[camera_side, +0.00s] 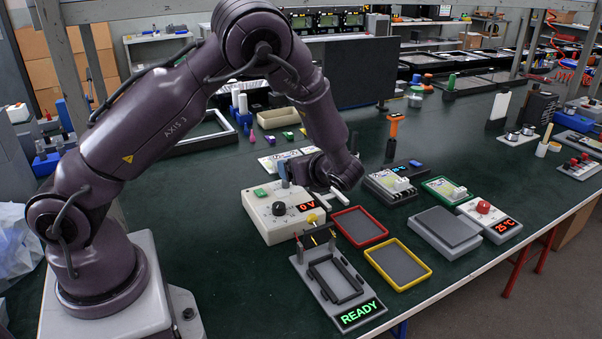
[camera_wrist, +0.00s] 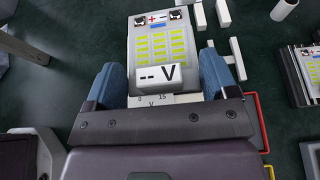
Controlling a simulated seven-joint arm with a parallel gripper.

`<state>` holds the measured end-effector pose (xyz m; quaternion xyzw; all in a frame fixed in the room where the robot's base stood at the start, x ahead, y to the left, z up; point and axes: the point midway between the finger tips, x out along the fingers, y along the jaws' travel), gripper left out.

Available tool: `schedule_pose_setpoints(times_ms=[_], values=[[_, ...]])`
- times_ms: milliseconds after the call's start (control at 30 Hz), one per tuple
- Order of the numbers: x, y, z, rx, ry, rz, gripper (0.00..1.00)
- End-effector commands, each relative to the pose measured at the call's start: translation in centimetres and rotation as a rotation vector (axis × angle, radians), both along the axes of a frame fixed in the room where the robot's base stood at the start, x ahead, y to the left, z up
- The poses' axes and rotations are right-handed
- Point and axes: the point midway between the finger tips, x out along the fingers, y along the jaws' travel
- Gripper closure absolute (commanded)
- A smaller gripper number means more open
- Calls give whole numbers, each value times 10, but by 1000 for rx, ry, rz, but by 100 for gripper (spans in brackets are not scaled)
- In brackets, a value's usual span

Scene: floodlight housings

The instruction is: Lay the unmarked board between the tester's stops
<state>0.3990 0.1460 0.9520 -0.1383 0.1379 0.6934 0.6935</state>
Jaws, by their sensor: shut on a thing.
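My gripper (camera_wrist: 162,82) has its two blue fingers closed on the sides of a pale board (camera_wrist: 160,22). The board has rows of yellow-green pads, plus and minus marks, two terminals and a white block reading "-- V". In the side view my gripper (camera_side: 312,178) is behind the voltage box; the held board is hard to make out there, and I cannot tell its height. The tester (camera_side: 300,262) stands at the front with a dark frame of stops (camera_side: 337,279), empty inside, and a green "READY" display.
A voltage box (camera_side: 283,214) reading "0 V" stands between my gripper and the tester. Empty red (camera_side: 360,226) and yellow (camera_side: 398,264) trays lie right of the tester. A grey plate (camera_side: 445,228) and a "25 °C" unit (camera_side: 490,217) stand further right. The back holds several tools.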

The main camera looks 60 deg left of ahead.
Motion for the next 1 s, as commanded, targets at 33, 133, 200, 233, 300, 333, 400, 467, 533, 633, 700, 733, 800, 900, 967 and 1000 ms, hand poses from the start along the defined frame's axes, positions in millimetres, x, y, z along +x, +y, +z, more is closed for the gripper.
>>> schedule_pose_setpoints(times_ms=[33, 133, 200, 233, 300, 333, 400, 467, 533, 633, 700, 733, 800, 900, 967, 1000], values=[[0, 0, 10, 0, -5, 1, 45], [0, 0, 27, -1, -6, 1, 45], [4, -14, 27, 3, -4, -6, 45], [5, -20, 26, 4, -7, -6, 45], [7, -35, 27, 7, -11, -6, 45], [8, -41, 27, 8, -14, -6, 45], [10, -59, 27, 10, -19, -6, 45], [11, -77, 27, 10, -22, -8, 45], [11, -100, 27, 12, -24, -7, 45], [8, -133, 27, 9, -25, -7, 45], [4, -154, 26, 8, -22, -5, 45], [3, -163, 26, 7, -20, -6, 45], [-1, -179, 26, 5, -15, -5, 45], [-7, -199, 26, 3, -9, -4, 45], [-11, -210, 26, 1, -4, -3, 45], [-13, -217, 26, 0, -2, -4, 45]])
